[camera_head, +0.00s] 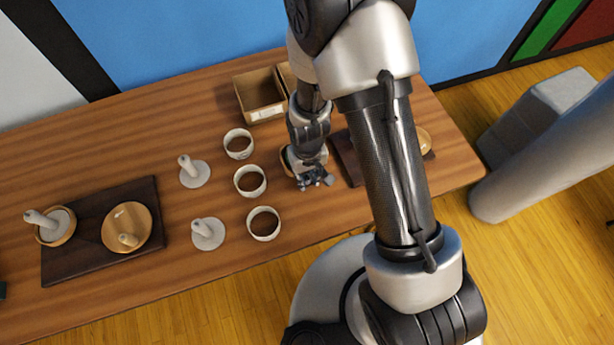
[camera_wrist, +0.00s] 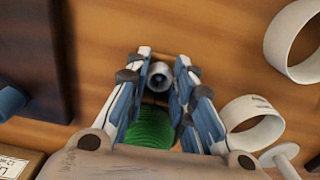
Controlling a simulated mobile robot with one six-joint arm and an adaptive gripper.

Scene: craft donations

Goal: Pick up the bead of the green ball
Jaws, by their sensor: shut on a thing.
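My gripper (camera_wrist: 160,73) points down at the wooden table, its blue and white fingers close together around a small grey bead (camera_wrist: 158,76) with a dark hole, between the fingertips. The green ball (camera_wrist: 150,128), ridged and round, shows between the fingers nearer the palm, partly hidden by them. In the head view my gripper (camera_head: 314,181) is low over the table, right of the white rings. The bead and green ball cannot be made out there. A wooden bowl rim (camera_head: 287,160) shows partly behind the gripper.
White rings (camera_head: 250,181) stand left of my gripper, the nearest close by. White discs with pegs (camera_head: 208,233) lie further left. A dark board (camera_head: 57,257) holds wooden bowls. An open box (camera_head: 259,95) is at the back. Another dark board (camera_head: 347,160) lies right of my gripper.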

